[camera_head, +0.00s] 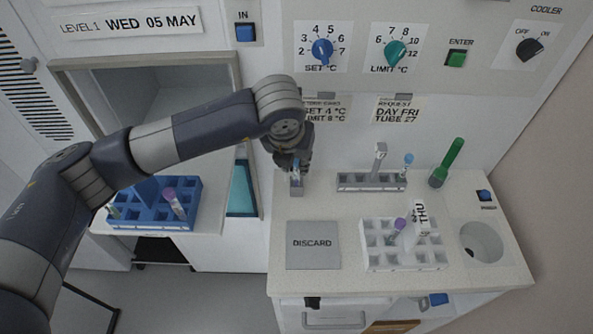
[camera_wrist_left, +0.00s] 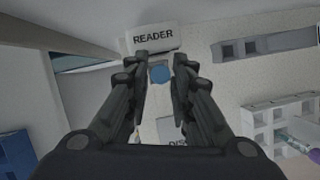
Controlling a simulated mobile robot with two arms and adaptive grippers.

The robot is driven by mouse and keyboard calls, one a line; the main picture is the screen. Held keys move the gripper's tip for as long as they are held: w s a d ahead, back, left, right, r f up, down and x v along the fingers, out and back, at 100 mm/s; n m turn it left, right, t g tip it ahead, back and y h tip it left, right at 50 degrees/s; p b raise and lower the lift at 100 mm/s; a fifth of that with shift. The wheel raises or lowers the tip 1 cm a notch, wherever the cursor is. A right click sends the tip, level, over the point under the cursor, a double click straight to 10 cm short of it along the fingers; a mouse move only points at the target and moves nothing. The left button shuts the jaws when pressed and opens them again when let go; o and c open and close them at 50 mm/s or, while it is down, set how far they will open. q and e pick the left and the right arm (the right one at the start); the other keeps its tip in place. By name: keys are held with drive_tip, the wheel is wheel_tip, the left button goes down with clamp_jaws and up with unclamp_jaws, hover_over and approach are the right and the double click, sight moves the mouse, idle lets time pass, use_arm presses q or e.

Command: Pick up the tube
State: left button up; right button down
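My left gripper (camera_head: 296,165) points down over the small grey reader block at the back left of the counter. The block, labelled READER (camera_wrist_left: 154,39), shows just past the fingertips in the left wrist view. A tube with a blue cap (camera_wrist_left: 160,74) sits between the two fingers of the left gripper (camera_wrist_left: 161,68). The tube's lower part is hidden. My right gripper is not in view.
A blue rack (camera_head: 150,222) holds purple-capped tubes at left.

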use_arm(q)
drive_tip(key=c, duration=0.4)
drive_tip(key=shift+c, duration=0.5)
drive_tip(key=shift+r, duration=0.1)
drive_tip(key=shift+r, duration=0.55)
wheel_tip(320, 180, up, 2)
drive_tip(key=shift+r, duration=0.15)
drive_tip(key=s+r+b, duration=0.1)
drive_tip(key=s+b, duration=0.1)
drive_tip(key=s, duration=1.4)
drive_tip(key=shift+r+b, duration=0.25)
drive_tip(key=shift+b, duration=0.1)
drive_tip(key=shift+d, duration=0.1)
